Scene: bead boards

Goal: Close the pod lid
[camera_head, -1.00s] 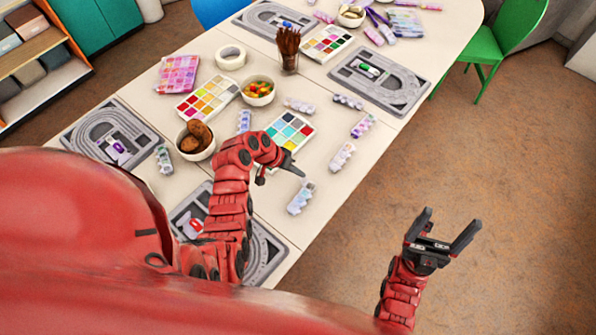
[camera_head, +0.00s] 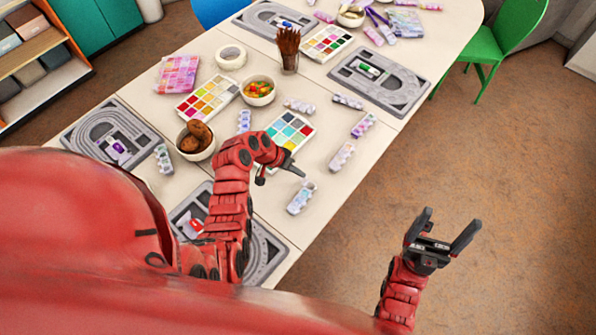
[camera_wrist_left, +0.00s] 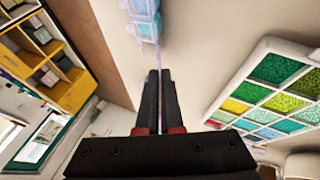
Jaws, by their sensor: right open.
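Several translucent bead pods lie on the pale table. The closest is a pod (camera_head: 301,197) near the table's right edge, just below my left gripper's tips in the head view; whether its lid is open is too small to tell. My left gripper (camera_head: 297,168) is over the table, pointing right. In the left wrist view its fingers (camera_wrist_left: 159,73) are together with only a thin slit between them and nothing visibly held. A pale blue pod (camera_wrist_left: 144,18) shows beyond the tips, with a thin clear strip towards them. My right gripper (camera_head: 443,240) is open and empty, off the table above the floor.
A paint palette (camera_head: 289,131) lies behind my left gripper. Another pod (camera_head: 342,156) is to its right. A bowl of brown food (camera_head: 196,139) and grey track boards (camera_head: 268,254) are nearby.

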